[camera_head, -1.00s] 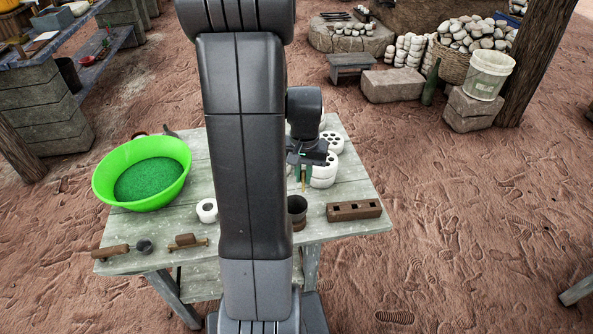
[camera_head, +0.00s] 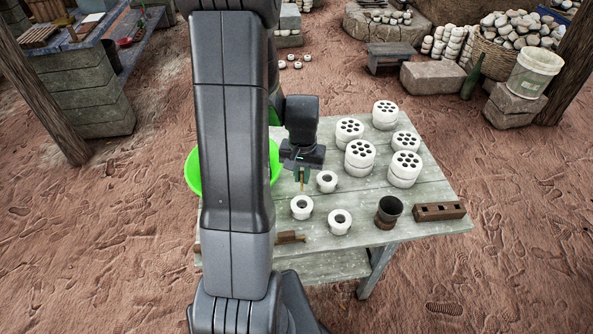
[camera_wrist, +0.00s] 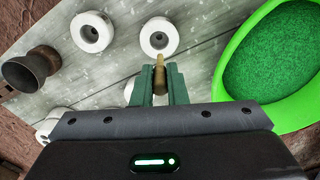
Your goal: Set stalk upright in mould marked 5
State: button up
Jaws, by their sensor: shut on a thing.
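My gripper (camera_head: 302,172) hangs over the table and is shut on a thin brown stalk (camera_head: 302,186). In the wrist view the stalk (camera_wrist: 160,72) stands out between the green fingertips (camera_wrist: 160,88). Small white single-hole moulds stand on the table: one right of the stalk (camera_head: 327,182), one below it (camera_head: 301,208), one further right (camera_head: 340,222). In the wrist view one mould (camera_wrist: 158,50) lies just beyond the stalk tip, another (camera_wrist: 91,47) to its left. The stalk looks apart from them. I can read no number on any mould.
White many-holed blocks (camera_head: 360,160), some stacked, stand at the table's back right. A dark cup (camera_head: 387,214) and a brown holed block (camera_head: 439,211) are at the right. A green basin (camera_head: 193,178) is partly hidden by my arm. Bare table (camera_head: 425,190) shows on the right.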

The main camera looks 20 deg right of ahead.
jog(key=shift+f+b, duration=3.35)
jog(key=shift+f, duration=1)
jog(key=shift+f+b, duration=0.5)
jog(key=shift+b, duration=0.05)
jog(key=o, duration=1)
jog(key=shift+c, duration=0.2)
jog(key=shift+r, duration=0.15)
jog(key=shift+r+p, duration=2.5)
jog(key=shift+r, duration=0.9)
jog(key=shift+s+f, duration=0.1)
jog(key=shift+f, duration=0.05)
